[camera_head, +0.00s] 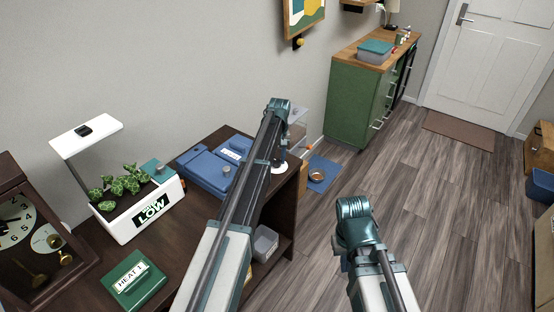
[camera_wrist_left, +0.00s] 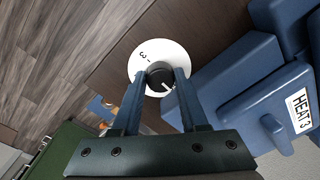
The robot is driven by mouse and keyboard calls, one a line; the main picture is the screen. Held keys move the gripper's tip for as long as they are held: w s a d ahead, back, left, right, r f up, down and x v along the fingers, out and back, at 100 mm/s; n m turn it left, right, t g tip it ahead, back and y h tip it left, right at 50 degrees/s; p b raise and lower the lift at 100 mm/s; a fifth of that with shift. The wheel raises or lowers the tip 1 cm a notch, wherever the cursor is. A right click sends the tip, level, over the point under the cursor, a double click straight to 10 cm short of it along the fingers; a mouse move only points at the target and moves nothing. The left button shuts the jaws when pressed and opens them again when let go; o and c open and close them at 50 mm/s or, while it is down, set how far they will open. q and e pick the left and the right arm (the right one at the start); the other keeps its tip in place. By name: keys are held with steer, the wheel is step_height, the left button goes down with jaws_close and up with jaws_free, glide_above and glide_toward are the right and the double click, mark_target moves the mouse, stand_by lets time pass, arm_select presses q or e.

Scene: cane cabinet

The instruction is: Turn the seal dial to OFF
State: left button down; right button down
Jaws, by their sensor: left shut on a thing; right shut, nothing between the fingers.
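The seal dial is a black round knob (camera_wrist_left: 160,76) on a white disc (camera_wrist_left: 143,57) in the left wrist view. A "3" shows on the disc; no OFF mark is readable. The knob's white pointer line aims to the lower right of that picture. My left gripper (camera_wrist_left: 158,82) is shut on the knob, one finger on each side. In the head view the white disc (camera_head: 280,168) shows beside my left arm, which hides most of the knob. A blue device (camera_head: 208,170) stands next to it, labelled HEAT 3 in the wrist view (camera_wrist_left: 238,105). My right gripper is hidden behind my right arm.
A white planter (camera_head: 126,226) marked LOW, a green HEAT 1 box (camera_head: 137,281) and a clock (camera_head: 30,235) stand on the dark cabinet left of my arm. A grey bin (camera_head: 265,243) is on the shelf below. The floor to the right is mostly open.

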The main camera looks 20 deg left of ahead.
mark_target(278, 160)
arm_select(q)
steer(key=shift+c, duration=2.2)
jaws_free()
steer(key=shift+r, duration=0.15)
step_height(278, 160, up, 14)
steer(key=p, duration=1.3)
steer(key=shift+w+d+f+p, duration=0.15)
steer(key=shift+d+f+p, duration=0.1)
steer(key=shift+p, duration=0.15)
